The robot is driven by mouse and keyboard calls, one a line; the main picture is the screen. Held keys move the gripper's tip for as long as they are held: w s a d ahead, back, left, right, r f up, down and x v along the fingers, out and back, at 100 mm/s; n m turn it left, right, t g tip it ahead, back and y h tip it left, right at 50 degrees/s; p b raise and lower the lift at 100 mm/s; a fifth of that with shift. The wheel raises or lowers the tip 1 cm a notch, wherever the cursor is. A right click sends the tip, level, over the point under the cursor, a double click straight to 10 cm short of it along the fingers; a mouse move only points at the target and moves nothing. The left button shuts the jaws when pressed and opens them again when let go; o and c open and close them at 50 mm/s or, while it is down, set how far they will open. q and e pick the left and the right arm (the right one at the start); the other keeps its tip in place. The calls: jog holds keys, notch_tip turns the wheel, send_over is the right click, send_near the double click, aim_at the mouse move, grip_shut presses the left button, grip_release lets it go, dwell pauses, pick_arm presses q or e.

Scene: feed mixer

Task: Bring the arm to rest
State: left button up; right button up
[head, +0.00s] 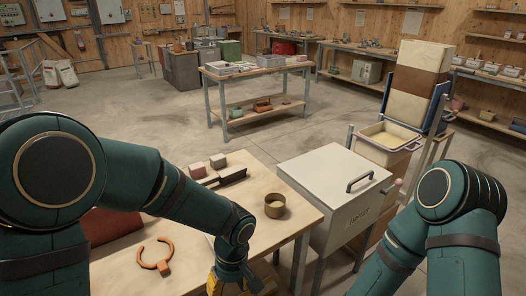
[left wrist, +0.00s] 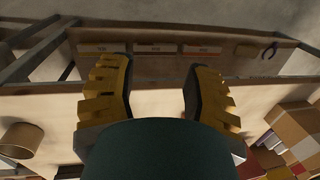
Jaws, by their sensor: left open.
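My left arm comes in from the left over the wooden table (head: 300,212). Its left gripper (head: 214,284) hangs by the table's near edge, partly cut off at the bottom of the head view. In the left wrist view the two yellow fingers (left wrist: 158,85) stand wide apart with nothing between them. Below them are the table edge and a lower shelf (left wrist: 145,65). My right arm shows at the right of the head view, but its gripper is out of frame.
A round tin (head: 275,206) stands on the table, and an orange open-ring tool (head: 157,255) lies at its left. A grey lidded mixer box (head: 335,185) stands right of the table. A workbench (head: 258,68) is farther back, with open floor between.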

pick_arm(q)
jog(key=s+a+f+m+t+h, duration=0.1)
jog(key=s+f+m+h, duration=0.1)
jog(key=f, duration=0.6)
jog(key=s+a+f+m+t+h, duration=0.1)
jog(key=s+f+m+t+h, duration=0.1)
jog(key=f, duration=0.7)
jog(key=shift+s+a+h, duration=0.15)
jog(key=shift+s+h, duration=0.45)
jog(key=shift+s, duration=0.3)
pick_arm(e)
jog(key=shift+w+f, duration=0.15)
jog(key=shift+w, duration=0.4)
pick_arm(q)
jog(key=shift+f, duration=0.1)
